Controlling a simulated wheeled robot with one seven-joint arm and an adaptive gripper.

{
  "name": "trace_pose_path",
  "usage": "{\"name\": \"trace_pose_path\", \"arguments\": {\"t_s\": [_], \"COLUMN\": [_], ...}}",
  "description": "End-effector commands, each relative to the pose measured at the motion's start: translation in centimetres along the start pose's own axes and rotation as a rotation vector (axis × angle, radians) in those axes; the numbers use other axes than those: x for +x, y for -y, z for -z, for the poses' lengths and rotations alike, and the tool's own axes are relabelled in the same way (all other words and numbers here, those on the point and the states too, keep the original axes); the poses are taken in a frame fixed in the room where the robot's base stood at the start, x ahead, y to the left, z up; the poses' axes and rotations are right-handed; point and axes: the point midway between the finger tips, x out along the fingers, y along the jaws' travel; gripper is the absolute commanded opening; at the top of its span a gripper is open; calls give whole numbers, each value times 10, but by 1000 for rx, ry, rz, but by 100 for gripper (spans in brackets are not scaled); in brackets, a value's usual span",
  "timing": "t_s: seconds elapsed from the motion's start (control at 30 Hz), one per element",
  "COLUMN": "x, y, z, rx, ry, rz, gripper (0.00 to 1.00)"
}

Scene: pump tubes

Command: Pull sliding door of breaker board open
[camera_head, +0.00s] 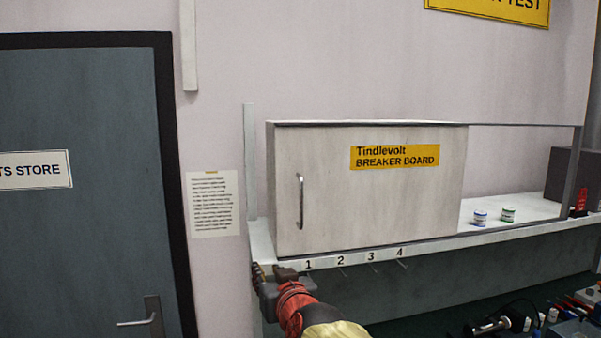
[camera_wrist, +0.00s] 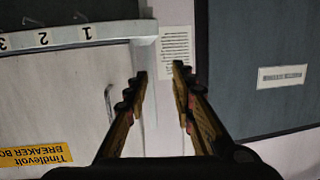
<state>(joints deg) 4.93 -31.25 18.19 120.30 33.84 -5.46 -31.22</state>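The breaker board's sliding door (camera_head: 335,200) is a pale panel with a yellow label reading "Tindlevolt BREAKER BOARD" (camera_head: 395,157). It covers the left and middle of the cabinet, and the right part stands uncovered. Its vertical metal handle (camera_head: 300,201) is near the door's left edge. My gripper (camera_head: 268,273) is below and left of the handle, by the shelf's left front corner. In the wrist view, upside down, the two fingers of my gripper (camera_wrist: 158,72) are apart with nothing between them. The handle (camera_wrist: 110,98) shows left of the fingers there, apart from them.
The shelf edge (camera_head: 430,246) carries the numbers 1 to 4, with small hooks below. Two small jars (camera_head: 480,218) stand in the open right part. A dark door (camera_head: 80,200) and a paper notice (camera_head: 213,203) are at left. Tools and cables (camera_head: 560,312) lie at lower right.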

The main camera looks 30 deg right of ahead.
Motion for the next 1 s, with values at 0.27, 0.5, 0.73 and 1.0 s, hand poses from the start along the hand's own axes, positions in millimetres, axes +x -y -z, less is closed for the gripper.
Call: {"name": "trace_pose_path", "arguments": {"t_s": [0.27,0.5,0.73,1.0], "x": [19,22,48,82], "y": [-67,-92,-103,-114], "z": [120,144,148,157], "rx": [7,5,5,5], "ry": [-178,-222,-223,-223], "rz": [-237,-329,-334,-332], "gripper": [25,25,25,25]}}
